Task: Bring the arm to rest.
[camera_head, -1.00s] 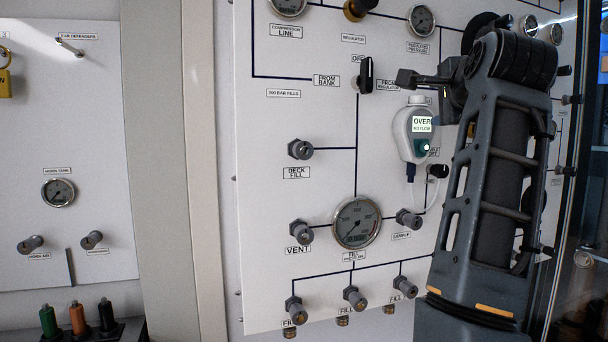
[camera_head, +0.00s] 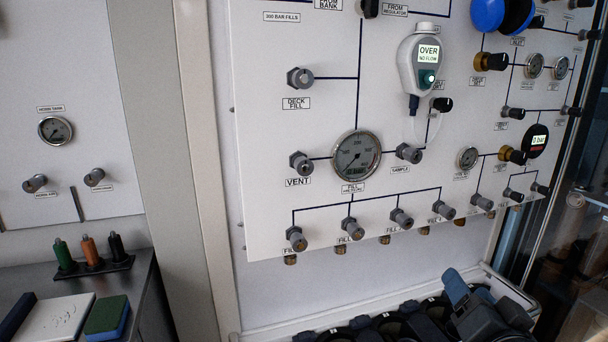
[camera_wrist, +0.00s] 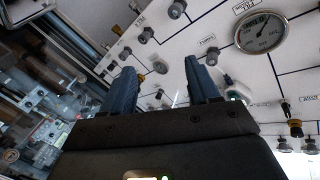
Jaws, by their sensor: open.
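My gripper (camera_wrist: 158,66) shows in the wrist view with its two blue-grey fingers apart and nothing between them. The white fill panel (camera_head: 270,200) stands beyond it and looks tilted in the wrist view. Panel knobs and a round gauge (camera_wrist: 261,33) show past the fingers there. I cannot tell how far the fingertips are from the panel. In the head view the arm no longer covers the panel.
A white handheld meter (camera_head: 420,65) reading OVER, NO FLOW hangs on the panel. A fill gauge (camera_head: 356,155) and several knobs stick out. Black gear (camera_head: 395,325) lies below the panel.

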